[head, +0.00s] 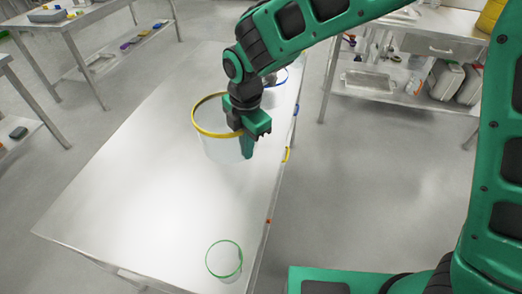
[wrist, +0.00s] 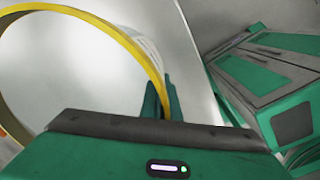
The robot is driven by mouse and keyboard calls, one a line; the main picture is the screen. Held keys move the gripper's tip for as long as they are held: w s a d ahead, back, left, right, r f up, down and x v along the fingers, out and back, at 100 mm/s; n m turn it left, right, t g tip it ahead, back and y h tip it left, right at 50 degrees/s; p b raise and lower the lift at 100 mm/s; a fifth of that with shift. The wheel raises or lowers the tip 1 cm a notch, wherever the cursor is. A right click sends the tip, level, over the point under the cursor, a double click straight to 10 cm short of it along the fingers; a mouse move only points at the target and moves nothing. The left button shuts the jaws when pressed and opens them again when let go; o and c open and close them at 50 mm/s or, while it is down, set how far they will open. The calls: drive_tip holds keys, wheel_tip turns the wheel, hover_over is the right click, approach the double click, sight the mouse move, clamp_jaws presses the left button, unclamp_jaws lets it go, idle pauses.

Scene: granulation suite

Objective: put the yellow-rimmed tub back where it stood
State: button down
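The yellow-rimmed tub (head: 217,146) is a pale, translucent, round tub over the middle of the long steel table. My gripper (head: 248,143) is at the right side of its rim. In the wrist view, the fingers of my gripper (wrist: 161,97) close on the yellow rim (wrist: 136,47), one on each side of the wall. The tub looks upright. I cannot tell clearly whether its base touches the table. A yellow mark (head: 286,154) sits on the table's right edge, just right of the tub.
A green-rimmed tub (head: 225,262) stands at the table's near end. A blue-rimmed tub (head: 281,76) is behind my gripper, partly hidden. Blue (head: 295,110) and red (head: 268,221) marks sit on the right edge. The steel table (head: 130,175) is clear at left and between the yellow-rimmed and green-rimmed tubs.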

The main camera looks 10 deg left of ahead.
drive_tip(key=w+d+f, duration=0.1)
drive_tip(key=w, duration=0.1)
drive_tip(key=w+d+f, duration=0.1)
drive_tip(key=w+f, duration=0.1)
drive_tip(key=w+d+f, duration=0.1)
drive_tip(key=w, duration=0.1)
drive_tip(key=shift+w+d+f, duration=0.25)
drive_tip(key=shift+d, duration=0.05)
drive_tip(key=shift+f, duration=2)
drive_tip(key=c, duration=2)
unclamp_jaws()
drive_tip(key=shift+f, duration=0.1)
drive_tip(key=r, duration=1.2)
drive_tip(key=shift+s+d+r, duration=0.15)
drive_tip(key=shift+s+d, duration=0.05)
